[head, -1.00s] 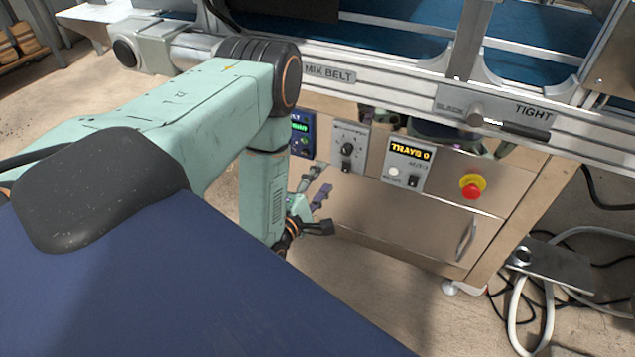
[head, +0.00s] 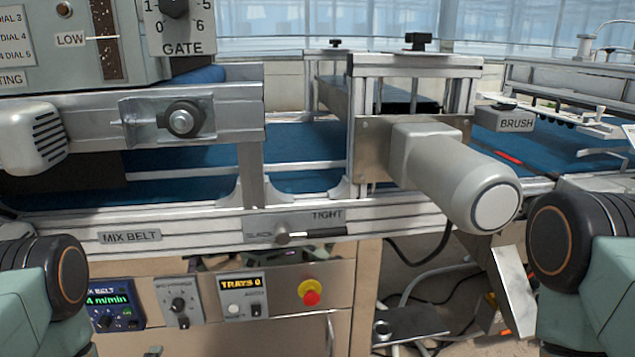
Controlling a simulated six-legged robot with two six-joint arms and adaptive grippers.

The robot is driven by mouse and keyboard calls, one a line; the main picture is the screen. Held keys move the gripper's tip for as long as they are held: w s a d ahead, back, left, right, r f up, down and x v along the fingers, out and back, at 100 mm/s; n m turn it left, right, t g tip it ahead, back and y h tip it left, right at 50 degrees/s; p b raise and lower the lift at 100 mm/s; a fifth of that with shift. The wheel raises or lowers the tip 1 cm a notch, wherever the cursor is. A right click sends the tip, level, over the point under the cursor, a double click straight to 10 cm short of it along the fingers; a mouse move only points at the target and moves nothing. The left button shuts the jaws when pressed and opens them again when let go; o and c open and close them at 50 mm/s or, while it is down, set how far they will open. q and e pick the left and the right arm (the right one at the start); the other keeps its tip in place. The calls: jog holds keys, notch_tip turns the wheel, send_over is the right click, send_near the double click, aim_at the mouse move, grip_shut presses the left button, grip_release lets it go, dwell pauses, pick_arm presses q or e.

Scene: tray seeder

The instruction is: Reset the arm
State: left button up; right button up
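My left arm shows at the lower left edge as a pale green link with a dark round joint (head: 40,290). My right arm shows at the right edge with a similar dark joint (head: 565,248). A small grey tip (head: 153,351) at the bottom edge looks like part of my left gripper. The rest of that gripper is below the picture. My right gripper is out of view. No held object shows.
The seeder's rail with the MIX BELT label (head: 130,237) crosses ahead. Below are a speed display (head: 107,303), a knob panel (head: 180,302), a tray counter (head: 243,296) and a red stop button (head: 311,297). A grey motor (head: 465,185) juts out at the right.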

pick_arm(q)
jog(key=s+d+f+m+g+h, duration=0.1)
jog(key=s+d+f+m+g, duration=0.2)
jog(key=s+f+m+g, duration=0.3)
jog(key=s+d+f+m+g+h+p, duration=0.1)
jog(key=s+d+m+g+p, duration=0.1)
jog(key=s+d+m+g, duration=0.3)
jog(key=s+d+m+g+h+p, duration=0.1)
jog(key=s+m+p, duration=0.25)
jog(key=s, duration=0.45)
jog(key=s+d+r+m+g+p, duration=0.2)
jog(key=s+r+m+g+p, duration=0.2)
jog(key=s+r, duration=0.4)
notch_tip(320, 180, up, 3)
jog(key=shift+s+d+r+m+p, duration=0.1)
jog(key=shift+s+d+m+p, duration=0.4)
jog(key=shift+p, duration=0.75)
jog(key=shift+w+a, duration=0.1)
jog(key=shift+c, duration=0.2)
